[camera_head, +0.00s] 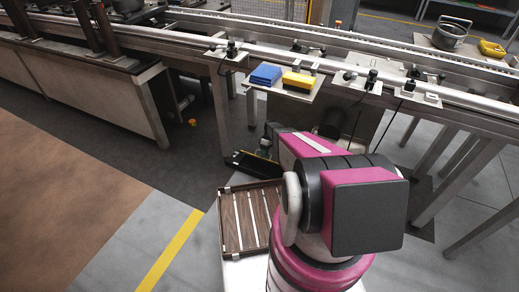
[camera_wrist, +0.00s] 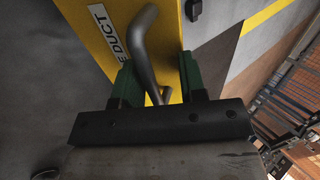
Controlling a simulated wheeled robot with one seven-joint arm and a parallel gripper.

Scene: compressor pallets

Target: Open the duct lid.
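The yellow duct lid (camera_wrist: 112,42) fills the upper middle of the wrist view, with a white label reading "E DUCT" (camera_wrist: 103,30). A dark, curved bar handle (camera_wrist: 146,45) rises from it. My gripper (camera_wrist: 160,75) has two green fingers, one on each side of the handle. The fingers stand apart, with a gap between the handle and the right finger. I cannot tell whether the left finger touches the handle. In the head view my arm hides most of the gripper and lid area.
A conveyor (camera_head: 300,45) runs across the back, with a small shelf holding blue (camera_head: 265,74) and yellow (camera_head: 298,80) blocks. A slatted wooden tray (camera_head: 235,222) sits left of my arm. Open floor (camera_head: 80,185) lies to the left.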

